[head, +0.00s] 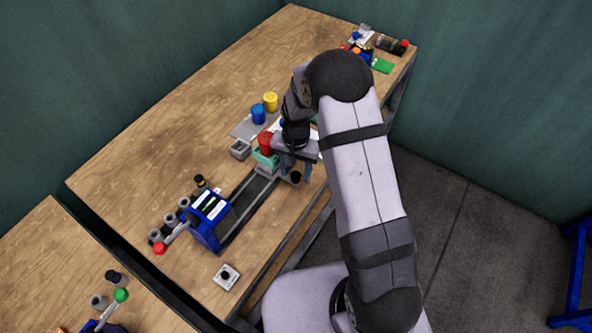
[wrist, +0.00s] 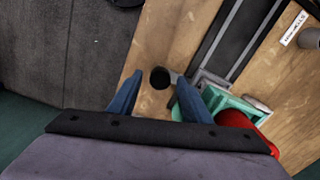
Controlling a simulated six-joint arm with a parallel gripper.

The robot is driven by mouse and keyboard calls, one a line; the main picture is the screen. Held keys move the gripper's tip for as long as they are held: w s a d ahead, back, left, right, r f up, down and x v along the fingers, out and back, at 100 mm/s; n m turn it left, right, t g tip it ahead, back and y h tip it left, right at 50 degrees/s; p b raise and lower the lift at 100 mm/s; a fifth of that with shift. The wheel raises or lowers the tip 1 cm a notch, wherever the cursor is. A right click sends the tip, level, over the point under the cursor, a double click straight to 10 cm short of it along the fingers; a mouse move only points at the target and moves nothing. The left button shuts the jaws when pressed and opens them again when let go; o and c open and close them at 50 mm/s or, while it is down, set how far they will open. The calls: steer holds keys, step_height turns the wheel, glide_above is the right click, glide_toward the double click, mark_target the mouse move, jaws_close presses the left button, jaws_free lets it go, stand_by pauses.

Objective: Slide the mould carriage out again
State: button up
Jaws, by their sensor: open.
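The mould carriage (head: 265,170) sits at the end of the dark rails (head: 247,208) away from the blue press (head: 204,232). It carries a teal mould (head: 266,158) with a red cylinder (head: 265,143) at it; both show partly in the wrist view, behind my gripper. A round black knob (wrist: 160,78) stands out from the carriage's side on a short grey arm. My gripper (head: 295,176) points down over the knob, with its blue fingers open. In the wrist view the knob appears between the fingertips (wrist: 158,82), with gaps at both sides; I cannot tell the height difference.
A blue pot (head: 258,114) and a yellow pot (head: 270,101) stand behind the carriage. A grey block (head: 240,149) is left of it. Grey cylinders and a red-knobbed lever (head: 160,248) are by the press. The table's edge runs close to my gripper.

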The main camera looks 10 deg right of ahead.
jaws_close()
steer(key=s+a, duration=0.8)
steer(key=shift+s+a, duration=0.25)
steer(key=shift+a, duration=0.05)
jaws_free()
steer(key=shift+r, duration=0.1)
step_height(320, 180, up, 7)
steer(key=b, duration=0.1)
steer(key=shift+r, duration=0.1)
stand_by(0.3)
stand_by(0.3)
